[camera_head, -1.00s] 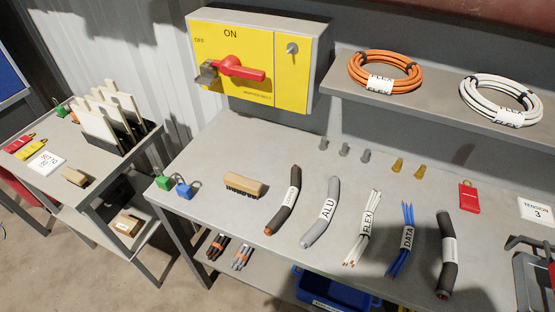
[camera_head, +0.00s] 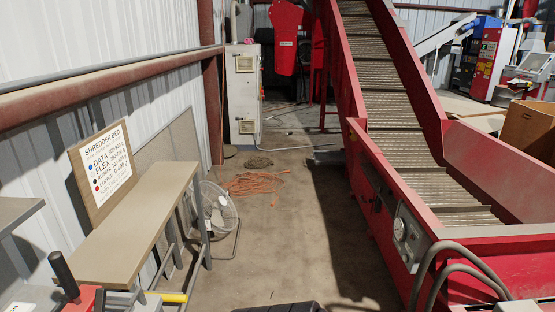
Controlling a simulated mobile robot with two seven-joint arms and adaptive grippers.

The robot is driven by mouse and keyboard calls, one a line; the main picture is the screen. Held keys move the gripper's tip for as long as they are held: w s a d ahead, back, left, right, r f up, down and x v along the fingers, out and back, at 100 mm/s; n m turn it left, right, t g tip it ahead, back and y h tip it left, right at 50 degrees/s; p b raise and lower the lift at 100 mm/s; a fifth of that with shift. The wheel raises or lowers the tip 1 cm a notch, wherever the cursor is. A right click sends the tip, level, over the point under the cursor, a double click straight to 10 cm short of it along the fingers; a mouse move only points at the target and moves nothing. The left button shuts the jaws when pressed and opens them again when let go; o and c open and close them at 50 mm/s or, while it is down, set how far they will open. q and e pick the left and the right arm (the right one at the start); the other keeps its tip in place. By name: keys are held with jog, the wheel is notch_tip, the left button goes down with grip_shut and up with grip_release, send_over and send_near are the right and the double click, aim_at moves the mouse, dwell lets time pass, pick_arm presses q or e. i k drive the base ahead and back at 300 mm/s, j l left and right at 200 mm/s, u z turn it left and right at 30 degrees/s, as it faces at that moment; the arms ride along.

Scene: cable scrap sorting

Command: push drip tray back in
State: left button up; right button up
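I cannot make out a drip tray in the head view. A red conveyor (camera_head: 352,150) with a ribbed grey belt (camera_head: 410,130) slopes up and away on the right. A dark rounded object (camera_head: 280,308) is cut off by the bottom edge; I cannot tell what it is. Neither of my grippers is in view.
A bench (camera_head: 130,225) with a "SHREDDER BED" sign (camera_head: 103,172) stands along the left wall. A fan (camera_head: 215,208), an orange cable heap (camera_head: 255,183) and a pale cabinet (camera_head: 243,95) stand beyond. Bare concrete floor (camera_head: 265,245) lies between bench and conveyor.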

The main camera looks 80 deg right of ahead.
aim_at(324, 158)
jog(key=z, duration=2.05)
